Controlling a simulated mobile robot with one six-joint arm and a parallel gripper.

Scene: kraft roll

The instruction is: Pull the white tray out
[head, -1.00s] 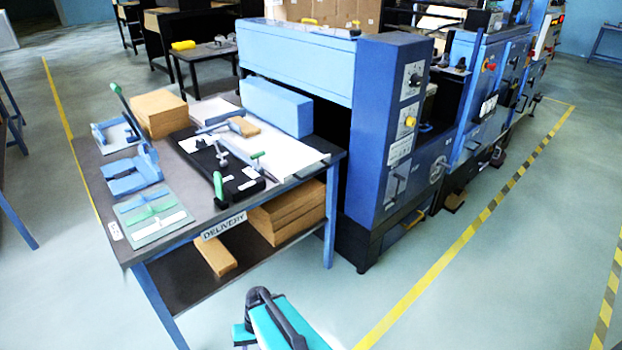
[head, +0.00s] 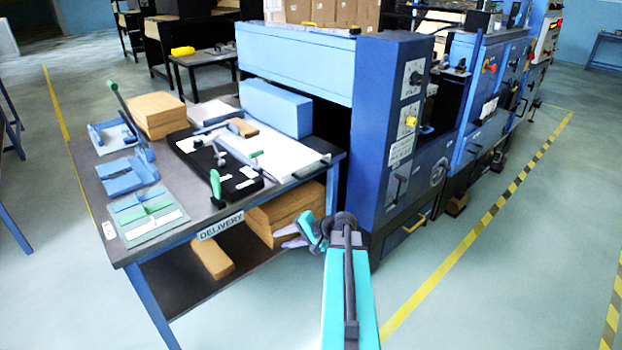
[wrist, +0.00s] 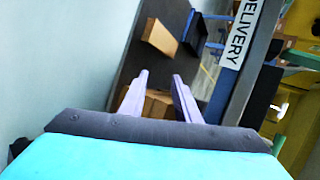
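The white tray (head: 285,155) lies flat on the dark delivery table, in front of the light blue block. A dark bar handle (head: 312,168) is at its right end, near the table's right edge. A black device with green-tipped levers stands beside the tray on the left. My gripper (head: 286,236) is below the tabletop level in the picture, in front of the boxes on the lower shelf and apart from the tray. In the wrist view my gripper (wrist: 160,82) has its two lavender fingers spread with nothing between them. I cannot make out the tray there.
The table's "DELIVERY" label (head: 220,225) is on its front edge. Cardboard boxes (head: 285,212) lie on the lower shelf. A blue machine (head: 390,150) stands close on the right. A light blue block (head: 275,108) sits behind the tray. The floor in front is clear.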

